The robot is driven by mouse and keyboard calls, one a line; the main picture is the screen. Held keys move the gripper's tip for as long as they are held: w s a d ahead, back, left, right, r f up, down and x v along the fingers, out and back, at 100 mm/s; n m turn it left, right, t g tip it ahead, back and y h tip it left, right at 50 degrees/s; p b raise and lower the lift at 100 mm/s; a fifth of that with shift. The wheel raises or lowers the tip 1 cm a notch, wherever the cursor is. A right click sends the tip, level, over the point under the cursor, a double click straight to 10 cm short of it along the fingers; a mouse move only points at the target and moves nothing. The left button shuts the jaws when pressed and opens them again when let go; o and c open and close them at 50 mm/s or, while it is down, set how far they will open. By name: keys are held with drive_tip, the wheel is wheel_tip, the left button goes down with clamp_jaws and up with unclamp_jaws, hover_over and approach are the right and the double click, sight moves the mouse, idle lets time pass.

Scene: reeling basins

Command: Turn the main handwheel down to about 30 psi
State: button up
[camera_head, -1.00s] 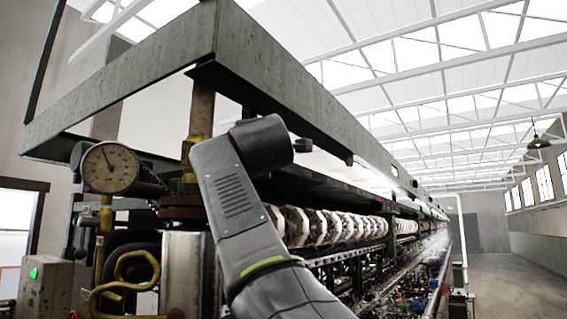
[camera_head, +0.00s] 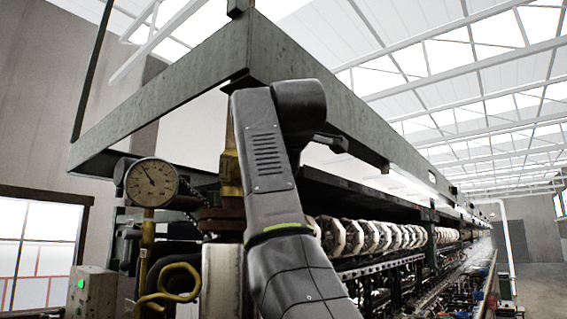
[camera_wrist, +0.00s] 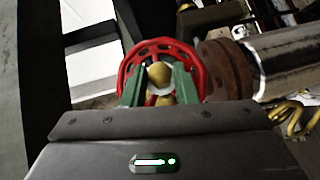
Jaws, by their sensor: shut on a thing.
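The red handwheel (camera_wrist: 198,72) shows in the wrist view, with a slotted rim and a yellow hub. My gripper (camera_wrist: 160,80) has its two green fingers over the wheel, one on each side of the hub, and is shut on it. The fingers hide part of the rim. In the head view the round pressure gauge (camera_head: 152,183) stands on a yellow pipe at the left. Its needle points up and left; the numbers are too small to read. The wheel and gripper do not show in the head view, where my arm blocks part of the scene.
A rusty flange (camera_wrist: 226,70) and pale pipe lie just right of the wheel in the wrist view. In the head view, a metal frame (camera_head: 300,85) hangs above my arm. A curled yellow pipe (camera_head: 168,292) and a box with a green light (camera_head: 92,290) are low left.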

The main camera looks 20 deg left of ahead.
drive_tip(key=shift+g, duration=0.3)
idle(0.5)
drive_tip(key=o, duration=0.9)
drive_tip(key=shift+w, duration=0.1)
drive_tip(key=v, duration=1.3)
drive_tip(key=shift+s+d, duration=0.15)
drive_tip(key=shift+s, duration=0.25)
drive_tip(key=x, duration=1.3)
drive_tip(key=shift+w, duration=0.4)
drive_tip(key=shift+s, duration=0.1)
